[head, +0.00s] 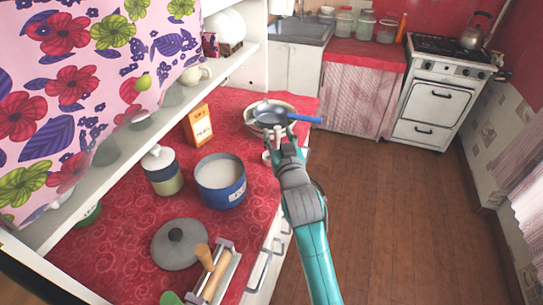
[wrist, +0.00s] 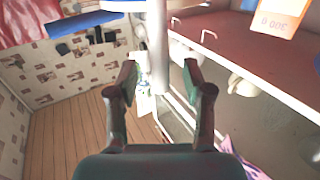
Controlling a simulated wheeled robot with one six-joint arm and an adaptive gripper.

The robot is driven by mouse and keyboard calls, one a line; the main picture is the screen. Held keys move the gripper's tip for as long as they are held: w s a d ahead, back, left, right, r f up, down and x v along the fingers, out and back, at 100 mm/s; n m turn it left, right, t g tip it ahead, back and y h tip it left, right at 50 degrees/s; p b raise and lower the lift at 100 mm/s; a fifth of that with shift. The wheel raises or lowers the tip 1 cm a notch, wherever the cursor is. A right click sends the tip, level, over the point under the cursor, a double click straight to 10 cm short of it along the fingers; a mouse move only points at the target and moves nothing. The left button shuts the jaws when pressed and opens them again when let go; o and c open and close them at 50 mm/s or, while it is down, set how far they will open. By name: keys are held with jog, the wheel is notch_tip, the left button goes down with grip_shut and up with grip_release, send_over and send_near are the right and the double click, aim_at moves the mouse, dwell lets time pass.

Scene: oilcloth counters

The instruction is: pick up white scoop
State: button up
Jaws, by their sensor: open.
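My gripper (head: 284,138) is open at the counter's right edge, just in front of a pale bowl (head: 251,124). In the wrist view its two fingers (wrist: 160,75) stand apart. A white rod-like piece (wrist: 158,45), which looks like the white scoop's handle, comes down from the top of that view and ends between the fingertips. I cannot tell whether it touches them. In the head view a small white shape (head: 267,157) shows just left of my gripper; it may be part of the scoop, and the rest is hidden by my gripper.
A dark pan with a blue handle (head: 305,118) lies over the bowl. A blue pot (head: 221,190), a lidded jar (head: 162,175), an orange carton (head: 198,126) and a grey lid (head: 179,245) stand left on the red counter. The floor (head: 400,220) at right is clear.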

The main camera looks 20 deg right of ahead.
jog(key=shift+w, duration=0.7)
grip_shut()
notch_tip(320, 180, up, 10)
